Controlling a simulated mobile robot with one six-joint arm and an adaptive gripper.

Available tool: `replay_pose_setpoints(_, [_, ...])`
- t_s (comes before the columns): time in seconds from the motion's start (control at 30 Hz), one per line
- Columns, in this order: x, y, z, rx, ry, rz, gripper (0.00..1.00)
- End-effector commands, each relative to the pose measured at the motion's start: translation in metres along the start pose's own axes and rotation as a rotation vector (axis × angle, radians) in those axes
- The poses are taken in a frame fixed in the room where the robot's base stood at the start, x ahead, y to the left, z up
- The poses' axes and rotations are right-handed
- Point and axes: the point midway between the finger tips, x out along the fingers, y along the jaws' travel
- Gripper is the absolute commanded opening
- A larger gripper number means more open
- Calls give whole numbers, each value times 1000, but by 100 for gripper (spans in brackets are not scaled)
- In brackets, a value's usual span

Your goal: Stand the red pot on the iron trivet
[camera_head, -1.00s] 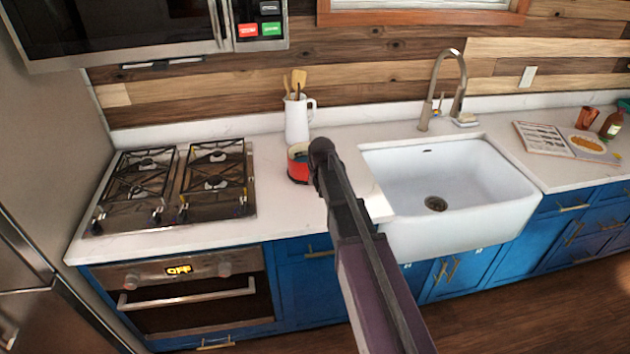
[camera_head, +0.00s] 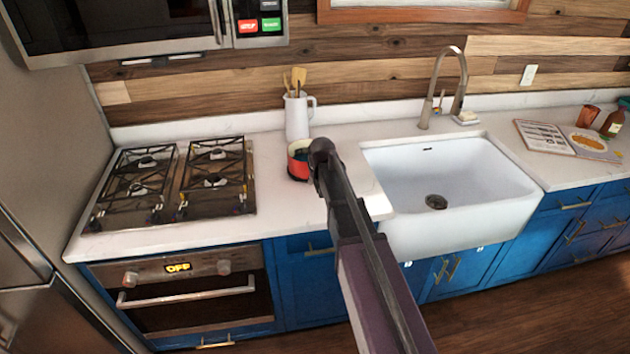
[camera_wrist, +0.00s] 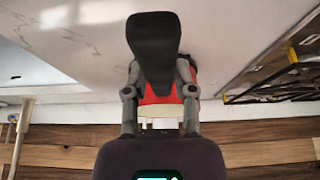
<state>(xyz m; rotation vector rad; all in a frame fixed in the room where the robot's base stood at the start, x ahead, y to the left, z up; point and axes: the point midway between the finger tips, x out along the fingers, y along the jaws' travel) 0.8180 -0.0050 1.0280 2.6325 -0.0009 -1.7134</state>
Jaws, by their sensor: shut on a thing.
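The red pot (camera_head: 297,166) is at the white counter between the hob and the sink; its right side is hidden by my gripper (camera_head: 321,158). It has a pale rim and a dark inside, and looks upright. I cannot tell whether its base touches the counter. In the wrist view, part of the red pot (camera_wrist: 153,97) shows behind the dark finger of my gripper (camera_wrist: 155,60), which is shut on it. I cannot pick out a separate iron trivet; black iron grates (camera_head: 215,175) lie on the hob.
A white jug with wooden utensils (camera_head: 297,115) stands close behind the pot. The sink (camera_head: 435,190) with its tall tap (camera_head: 445,85) is to the right. An open book (camera_head: 570,140) lies at far right. Bare counter (camera_head: 275,210) lies in front of the pot.

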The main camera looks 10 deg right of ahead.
Motion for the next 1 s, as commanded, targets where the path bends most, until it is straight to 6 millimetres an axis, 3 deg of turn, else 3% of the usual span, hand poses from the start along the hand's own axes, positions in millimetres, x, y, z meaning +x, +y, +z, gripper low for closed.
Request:
replay_pose_setpoints(0.77, [4, 0, 0, 1, -1, 0, 0])
replay_pose_setpoints(0.8, [4, 0, 0, 1, -1, 0, 40])
replay_pose_setpoints(0.9, [4, 0, 0, 1, -1, 0, 69])
replay_pose_setpoints(0.93, [4, 0, 0, 1, -1, 0, 74])
replay_pose_setpoints(1.0, [4, 0, 1, 1, 0, 0, 74])
